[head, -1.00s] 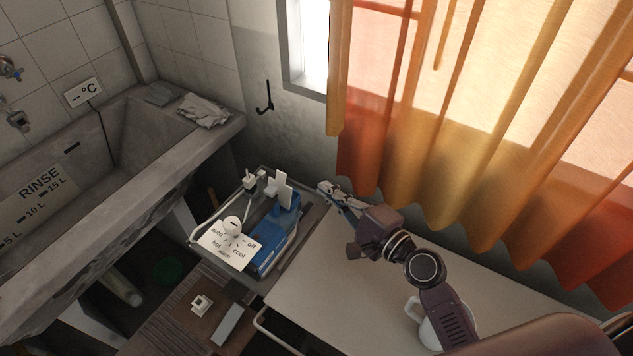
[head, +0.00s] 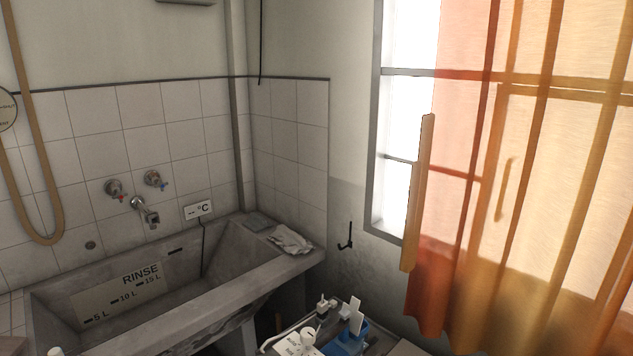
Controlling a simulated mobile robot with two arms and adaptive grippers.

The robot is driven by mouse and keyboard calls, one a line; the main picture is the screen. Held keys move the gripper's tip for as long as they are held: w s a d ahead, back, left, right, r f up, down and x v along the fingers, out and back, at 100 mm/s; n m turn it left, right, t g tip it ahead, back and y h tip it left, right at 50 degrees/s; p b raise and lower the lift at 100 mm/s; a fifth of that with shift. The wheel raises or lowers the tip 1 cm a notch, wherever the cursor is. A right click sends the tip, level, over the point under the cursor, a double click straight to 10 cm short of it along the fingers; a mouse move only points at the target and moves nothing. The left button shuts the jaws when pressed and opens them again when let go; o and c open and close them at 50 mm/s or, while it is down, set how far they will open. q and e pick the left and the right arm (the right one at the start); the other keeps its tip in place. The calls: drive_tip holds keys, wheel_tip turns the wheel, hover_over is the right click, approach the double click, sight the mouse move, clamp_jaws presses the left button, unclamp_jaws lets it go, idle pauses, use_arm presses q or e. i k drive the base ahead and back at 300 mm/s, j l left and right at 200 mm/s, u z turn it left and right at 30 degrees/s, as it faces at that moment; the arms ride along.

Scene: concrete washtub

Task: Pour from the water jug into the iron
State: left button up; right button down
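Neither gripper is in view now. I cannot make out the water jug in this view. A blue object with upright white parts (head: 345,343) stands at the bottom edge, cut off by the frame. I cannot tell whether it is the iron. A white knob (head: 307,337) shows just left of it.
A concrete washtub (head: 215,300) marked RINSE stands at the left. Taps (head: 145,208) and a °C display (head: 198,209) are on the tiled wall, and a cloth (head: 290,240) lies on the rim. An orange curtain (head: 530,200) hangs by the window at right.

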sight(356, 318)
drive_tip(key=k+j, duration=0.2)
drive_tip(key=k, duration=0.25)
drive_tip(key=k+j, duration=0.2)
drive_tip(key=k, duration=0.25)
